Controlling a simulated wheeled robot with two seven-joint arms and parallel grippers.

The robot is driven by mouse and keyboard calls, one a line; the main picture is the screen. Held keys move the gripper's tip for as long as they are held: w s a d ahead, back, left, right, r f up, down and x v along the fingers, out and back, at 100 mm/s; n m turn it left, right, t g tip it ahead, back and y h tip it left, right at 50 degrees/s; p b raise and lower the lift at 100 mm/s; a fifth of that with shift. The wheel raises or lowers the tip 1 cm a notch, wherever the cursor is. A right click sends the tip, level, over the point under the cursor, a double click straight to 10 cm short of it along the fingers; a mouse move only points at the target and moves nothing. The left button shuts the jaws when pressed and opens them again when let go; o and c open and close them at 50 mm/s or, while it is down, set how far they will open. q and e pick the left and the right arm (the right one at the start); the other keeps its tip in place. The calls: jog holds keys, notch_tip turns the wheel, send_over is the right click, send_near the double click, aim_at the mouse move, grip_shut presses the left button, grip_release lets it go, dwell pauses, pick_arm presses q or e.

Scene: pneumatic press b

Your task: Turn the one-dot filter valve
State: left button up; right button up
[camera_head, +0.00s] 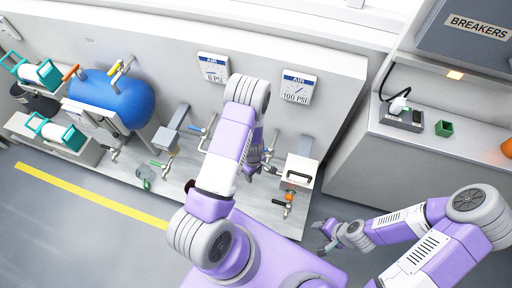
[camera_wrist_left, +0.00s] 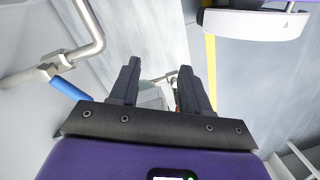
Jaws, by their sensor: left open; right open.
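No dot marks are legible, so I cannot tell which fitting is the one-dot filter valve. A fitting with an orange ring (camera_head: 290,197) hangs below the grey box at the bench's right end. A blue-handled valve (camera_head: 198,130) is on the wall pipe, left of my left arm. My left gripper (camera_head: 258,155) is partly hidden behind its arm, close to the wall pipes. In the left wrist view its two fingers (camera_wrist_left: 158,75) are apart, with a pale, partly hidden object beyond them. A blue handle (camera_wrist_left: 68,88) lies left of the fingers. My right gripper (camera_head: 323,230) is open and empty above the floor.
Two air gauges (camera_head: 213,68) (camera_head: 298,87) are on the wall, reading 0 PSI and 100 PSI. A blue tank (camera_head: 112,98) stands at left. A clear bowl fitting (camera_head: 144,172) hangs near the bench's front edge. A side counter (camera_head: 345,165) stands at right.

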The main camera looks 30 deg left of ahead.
pick_arm(q)
jog(key=w+a+n, duration=0.2)
jog(key=w+n, duration=0.1)
jog(key=w, duration=0.1)
jog(key=w+a+r+n, duration=0.1)
jog(key=w+a+n, duration=0.1)
jog(key=w+n, duration=0.1)
jog(key=w+a+r+n+t+b, duration=0.1)
jog(key=w+a+n, duration=0.2)
jog(key=w, duration=0.2)
jog(key=shift+w+r+n+y, duration=0.1)
jog(key=shift+w+n+y, duration=0.15)
jog(key=shift+n+y, duration=0.05)
jog(key=shift+w+f, duration=0.1)
jog(key=shift+f, duration=0.25)
notch_tip(320, 180, down, 7)
jog(key=b, duration=0.2)
jog(key=shift+r+b, duration=0.2)
jog(key=shift+b, duration=0.15)
jog(key=shift+c, duration=0.5)
jog(key=shift+a, duration=0.1)
grip_shut()
